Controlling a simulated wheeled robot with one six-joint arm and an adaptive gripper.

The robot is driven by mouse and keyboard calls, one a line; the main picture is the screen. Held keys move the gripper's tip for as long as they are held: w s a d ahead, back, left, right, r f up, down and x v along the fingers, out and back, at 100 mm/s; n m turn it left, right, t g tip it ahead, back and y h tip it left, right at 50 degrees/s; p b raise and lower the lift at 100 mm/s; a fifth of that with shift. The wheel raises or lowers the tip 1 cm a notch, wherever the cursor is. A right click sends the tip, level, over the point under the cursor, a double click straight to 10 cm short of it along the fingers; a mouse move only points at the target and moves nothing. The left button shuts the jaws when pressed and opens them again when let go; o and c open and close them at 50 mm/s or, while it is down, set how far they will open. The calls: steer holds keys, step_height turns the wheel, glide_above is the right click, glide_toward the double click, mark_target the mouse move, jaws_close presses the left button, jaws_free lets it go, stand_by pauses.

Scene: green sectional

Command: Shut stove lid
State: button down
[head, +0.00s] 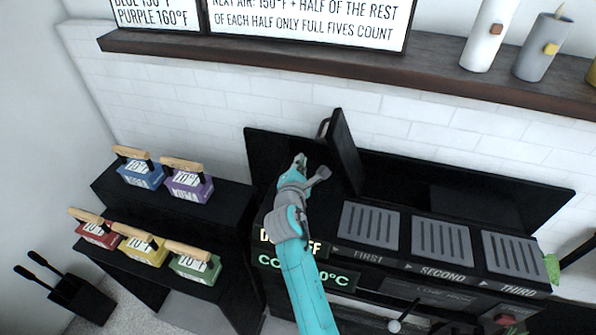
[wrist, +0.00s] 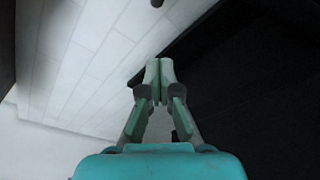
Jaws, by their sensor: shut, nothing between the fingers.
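The black stove (head: 392,262) stands against the tiled wall, with a label strip reading first, second and third. Its black lid (head: 346,150) stands raised, close to upright, at the left part of the stove, with a handle (head: 325,127) on its left face. My gripper (head: 299,161) is shut and empty, just left of the lid and lower in the picture than the handle. I cannot tell whether it touches the lid. In the wrist view the closed fingertips (wrist: 160,72) point toward the wall, with a dark surface at the right. My arm hides part of the stove's left side.
Three grey slatted plates (head: 441,240) lie right of the lid. Wooden-handled coloured blocks (head: 141,174) sit on black stepped stands at the left. A dark shelf (head: 280,57) with signs and candles (head: 487,35) runs along the wall above.

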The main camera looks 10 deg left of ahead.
mark_target(339, 155)
steer(key=shift+w+d+r, duration=0.35)
steer(key=shift+w+d, duration=0.05)
steer(key=shift+w, duration=0.25)
steer(key=shift+w+d+r, duration=0.4)
steer(key=shift+w+d, duration=0.05)
steer(key=shift+w, duration=0.15)
steer(key=shift+w+d+r, duration=0.35)
steer(key=shift+w+d, duration=0.05)
steer(key=shift+w, duration=0.25)
